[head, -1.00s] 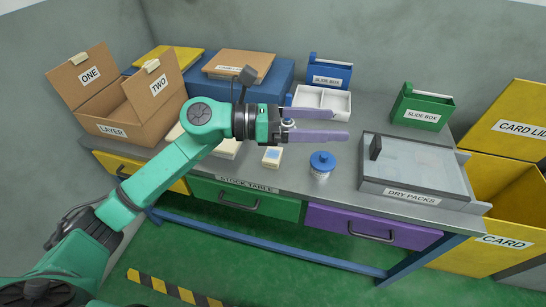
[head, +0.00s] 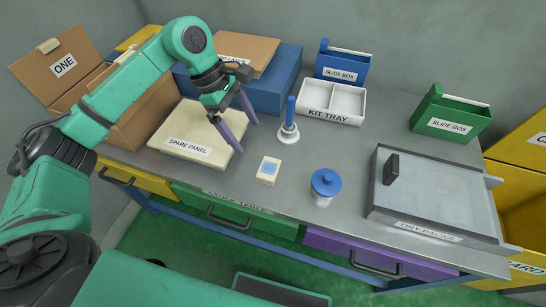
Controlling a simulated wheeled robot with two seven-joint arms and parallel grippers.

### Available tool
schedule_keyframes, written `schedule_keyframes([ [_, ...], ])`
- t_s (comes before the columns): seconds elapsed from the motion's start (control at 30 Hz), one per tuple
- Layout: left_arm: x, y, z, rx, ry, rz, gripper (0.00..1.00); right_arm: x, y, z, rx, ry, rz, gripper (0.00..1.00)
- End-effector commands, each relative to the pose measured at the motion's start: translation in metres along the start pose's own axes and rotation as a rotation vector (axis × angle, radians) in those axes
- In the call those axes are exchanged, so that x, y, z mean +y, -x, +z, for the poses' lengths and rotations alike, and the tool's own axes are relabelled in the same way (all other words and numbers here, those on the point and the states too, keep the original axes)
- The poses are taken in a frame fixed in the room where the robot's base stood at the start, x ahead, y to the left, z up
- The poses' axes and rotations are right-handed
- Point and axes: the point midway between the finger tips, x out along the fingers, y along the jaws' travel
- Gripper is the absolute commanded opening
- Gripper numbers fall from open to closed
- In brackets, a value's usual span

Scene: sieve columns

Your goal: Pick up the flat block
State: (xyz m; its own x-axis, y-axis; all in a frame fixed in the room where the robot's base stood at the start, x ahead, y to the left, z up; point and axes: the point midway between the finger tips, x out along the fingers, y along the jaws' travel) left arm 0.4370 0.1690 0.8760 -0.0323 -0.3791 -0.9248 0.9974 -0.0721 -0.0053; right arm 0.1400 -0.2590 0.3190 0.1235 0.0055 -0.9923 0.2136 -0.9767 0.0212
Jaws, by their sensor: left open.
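A small flat cream block (head: 268,170) with a blue patch on top lies on the grey stock table in the head view. It is in plain sight, with nothing touching it. My left gripper (head: 248,137) is open and empty, its two purple fingers pointing down and to the right. It is above and to the left of the block, over the right edge of the spare panel, apart from the block. My right gripper is not in view.
Close to the block are the spare panel (head: 180,139), a blue-handled upright tool (head: 289,125) and a blue-lidded jar (head: 325,187). The kit tray (head: 333,116) stands behind, the dry packs case (head: 430,190) to the right. Table around the block is bare.

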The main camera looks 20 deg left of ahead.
Motion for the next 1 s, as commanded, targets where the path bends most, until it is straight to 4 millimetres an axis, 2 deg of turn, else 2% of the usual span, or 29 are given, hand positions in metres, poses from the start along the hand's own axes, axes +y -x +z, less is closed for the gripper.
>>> schedule_keyframes([
  [0.13,-0.002,-0.038,0.001,-0.002,0.000,-0.007,1.00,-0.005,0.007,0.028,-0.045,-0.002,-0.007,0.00],
  [0.23,-0.001,-0.063,0.002,-0.002,0.000,-0.005,1.00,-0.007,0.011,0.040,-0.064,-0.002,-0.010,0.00],
  [0.37,-0.001,-0.081,0.002,-0.003,0.000,-0.003,1.00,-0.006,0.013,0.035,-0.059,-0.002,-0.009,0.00],
  [0.47,0.000,-0.095,0.004,-0.003,0.001,-0.005,1.00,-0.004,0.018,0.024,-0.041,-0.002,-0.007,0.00],
  [0.63,0.002,-0.127,0.005,-0.004,0.001,-0.002,1.00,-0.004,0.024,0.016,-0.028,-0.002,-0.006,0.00],
  [0.87,0.003,-0.133,0.004,-0.003,0.001,0.001,1.00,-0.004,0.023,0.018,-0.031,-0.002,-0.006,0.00],
  [0.9,0.003,-0.133,0.004,-0.003,0.001,0.001,0.92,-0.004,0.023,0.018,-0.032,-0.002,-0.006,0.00],
  [0.97,0.003,-0.133,0.004,-0.003,0.001,0.001,0.69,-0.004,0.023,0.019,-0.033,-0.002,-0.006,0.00],
  [1.0,0.003,-0.133,0.004,-0.003,0.001,0.001,0.54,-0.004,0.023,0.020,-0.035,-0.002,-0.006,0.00],
])
